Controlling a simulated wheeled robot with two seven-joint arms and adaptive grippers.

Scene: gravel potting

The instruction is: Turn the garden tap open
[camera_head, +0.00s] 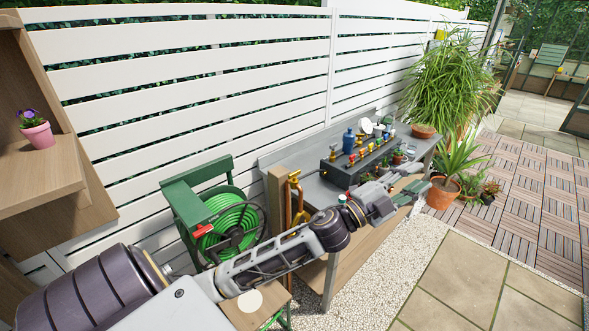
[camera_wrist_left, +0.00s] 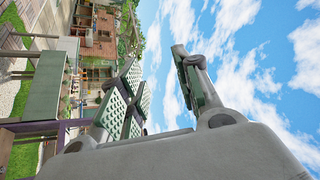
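A brass-coloured garden tap (camera_head: 294,181) shows in the head view at the top of a wooden post (camera_head: 276,198), beside the hose reel. My forearm passes in front of the lower part of it, and its handle is too small to read clearly. My left gripper (camera_head: 420,178) is well to the right of the tap, over the front edge of the workbench, and apart from it. In the left wrist view the two fingers (camera_wrist_left: 155,75) stand apart with sky between them and nothing held. The tap cannot be made out there. My right gripper is in neither view.
A green hose reel (camera_head: 230,222) stands left of the post. A grey workbench (camera_head: 318,192) carries a dark manifold (camera_head: 345,172) with coloured knobs and a blue bottle (camera_head: 349,141). A potted plant (camera_head: 441,193) stands beyond my gripper. Paving (camera_head: 470,270) at front right is clear.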

